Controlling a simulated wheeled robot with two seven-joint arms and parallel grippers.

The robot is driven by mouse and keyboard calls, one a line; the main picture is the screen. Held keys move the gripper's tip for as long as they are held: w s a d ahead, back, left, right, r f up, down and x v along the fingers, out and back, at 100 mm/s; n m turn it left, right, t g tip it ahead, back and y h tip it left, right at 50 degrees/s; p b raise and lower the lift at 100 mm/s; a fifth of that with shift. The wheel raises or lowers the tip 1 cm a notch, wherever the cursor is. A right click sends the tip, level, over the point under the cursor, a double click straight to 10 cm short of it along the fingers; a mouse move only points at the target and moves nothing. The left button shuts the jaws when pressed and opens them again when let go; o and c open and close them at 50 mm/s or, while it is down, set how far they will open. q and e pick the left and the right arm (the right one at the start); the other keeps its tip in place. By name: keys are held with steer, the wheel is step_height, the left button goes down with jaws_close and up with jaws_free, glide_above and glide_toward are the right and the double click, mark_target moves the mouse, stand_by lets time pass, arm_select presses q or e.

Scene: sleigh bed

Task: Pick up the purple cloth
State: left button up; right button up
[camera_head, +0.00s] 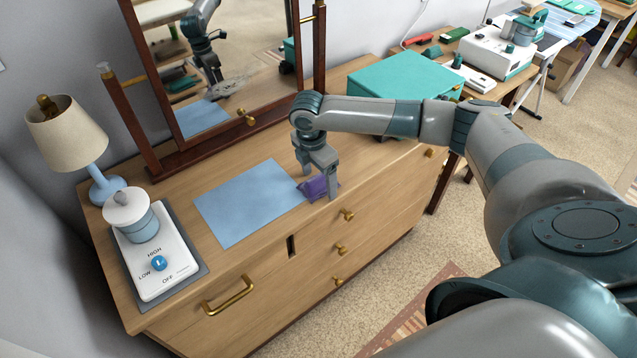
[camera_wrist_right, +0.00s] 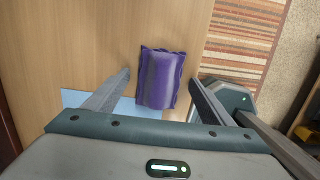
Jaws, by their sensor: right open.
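The purple cloth (camera_head: 314,187) is a small folded or rolled bundle on the wooden dresser top, at the right edge of a flat blue sheet. My right gripper (camera_head: 318,180) points down over the cloth. In the right wrist view the cloth (camera_wrist_right: 160,80) lies between the two spread fingers of my right gripper (camera_wrist_right: 160,82), with a gap on both sides. I cannot tell from these views how far the fingertips are above the dresser. My left gripper is not in view.
The dresser (camera_head: 370,180) holds the blue sheet (camera_head: 250,205), a mirror (camera_head: 235,80) at the back, a lamp (camera_head: 68,135), and a white device with a knob (camera_head: 160,262) at the left. A teal box (camera_head: 405,85) is at the right rear.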

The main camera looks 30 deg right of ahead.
mark_target(322, 176)
steer(key=shift+c, duration=0.7)
steer(key=c, duration=1)
steer(key=shift+r, duration=0.45)
steer(key=r+b, duration=0.2)
steer(key=r, duration=0.1)
steer(key=shift+d+r, duration=0.15)
steer(key=shift+d, duration=0.05)
steer(key=s+d+r+b, duration=0.1)
steer(key=s+d+r, duration=0.1)
steer(key=s+d+r+b, duration=0.1)
steer(key=s+d+r, duration=0.1)
steer(key=s+d, duration=0.1)
steer(key=s+d+r, duration=0.2)
steer(key=d+r, duration=0.1)
steer(key=shift+s+d+b, duration=0.15)
steer(key=shift+s+b, duration=0.25)
steer(key=shift+f, duration=0.1)
